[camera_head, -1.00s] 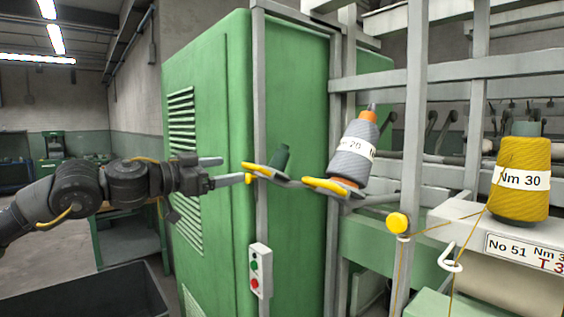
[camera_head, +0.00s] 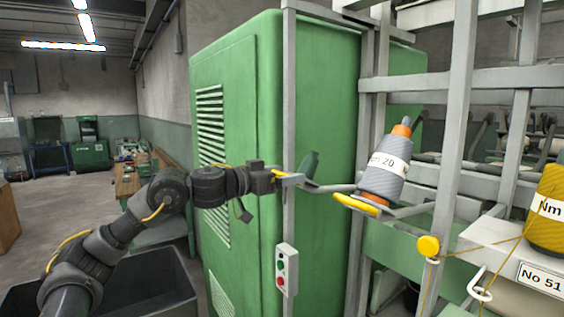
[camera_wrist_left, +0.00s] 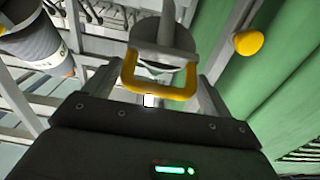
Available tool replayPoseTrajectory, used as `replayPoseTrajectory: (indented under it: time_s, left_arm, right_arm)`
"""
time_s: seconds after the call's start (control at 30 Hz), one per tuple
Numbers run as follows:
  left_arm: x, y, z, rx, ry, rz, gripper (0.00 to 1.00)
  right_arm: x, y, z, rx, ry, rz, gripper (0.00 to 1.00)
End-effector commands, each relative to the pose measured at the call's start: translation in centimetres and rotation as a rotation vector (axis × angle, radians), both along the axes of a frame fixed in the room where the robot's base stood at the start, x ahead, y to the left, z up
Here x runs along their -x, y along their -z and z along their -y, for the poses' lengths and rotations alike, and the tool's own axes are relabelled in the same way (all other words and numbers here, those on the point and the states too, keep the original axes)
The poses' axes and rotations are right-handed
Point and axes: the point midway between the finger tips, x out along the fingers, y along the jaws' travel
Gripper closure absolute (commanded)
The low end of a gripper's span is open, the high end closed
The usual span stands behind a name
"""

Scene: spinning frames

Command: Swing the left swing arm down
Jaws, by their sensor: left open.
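The left swing arm (camera_head: 326,187) is a grey bar on the rack post, at the green cabinet's edge. In the head view the gripper hides most of the handle. The right swing arm has a yellow handle (camera_head: 357,205) and holds a grey yarn cone (camera_head: 385,170), tilted. My right gripper is not in view.
A green cabinet (camera_head: 235,120) stands close behind my left arm. A button box (camera_head: 286,270) hangs on the post below the gripper. A yellow yarn cone (camera_head: 548,215) stands at right. A dark bin (camera_head: 160,285) is at lower left.

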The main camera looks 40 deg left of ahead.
Motion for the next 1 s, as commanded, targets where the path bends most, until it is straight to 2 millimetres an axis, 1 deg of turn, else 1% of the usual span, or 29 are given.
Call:
replayPoseTrajectory:
  time_s: [0.03, 0.2, 0.47, 0.57, 0.83, 0.87, 0.9, 0.93, 1.0]
  left_arm:
    - [-0.5, -0.3, 0.2, 0.001, 0.000, 0.001, 0.16]
    - [-1.4, 0.0, 0.4, -0.001, -0.002, 0.000, 0.16]
    - [-1.6, 0.1, 0.5, -0.002, -0.001, 0.001, 0.16]
    - [-1.5, 0.1, 0.4, -0.002, -0.002, 0.001, 0.26]
    - [-1.5, 0.0, 0.4, -0.002, -0.002, 0.001, 0.62]
    - [-1.5, 0.0, 0.4, -0.002, -0.002, 0.001, 0.65]
    - [-1.5, 0.2, -1.5, -0.001, -0.008, -0.003, 0.64]
    - [-1.5, 0.1, -1.0, -0.001, -0.007, -0.001, 0.64]
    - [-1.6, 0.3, -0.3, 0.000, -0.006, 0.005, 0.65]
  right_arm:
    - [0.2, -0.6, 0.1, 0.000, 0.000, -0.002, 0.06]
    - [0.2, -1.0, 0.3, 0.004, -0.001, -0.003, 0.06]
    - [0.6, -0.9, 0.5, 0.006, -0.001, -0.009, 0.06]
    - [0.7, -0.9, 0.5, 0.006, -0.001, -0.010, 0.06]
    - [0.6, -0.9, 0.4, 0.005, -0.001, -0.009, 0.06]
    - [0.6, -0.9, 0.3, 0.004, -0.001, -0.009, 0.06]
    - [0.6, -0.9, 0.2, 0.003, -0.001, -0.010, 0.06]
    - [0.6, -0.8, -0.1, -0.001, 0.000, -0.009, 0.06]
    - [0.4, -0.6, -0.1, 0.000, 0.000, -0.007, 0.06]
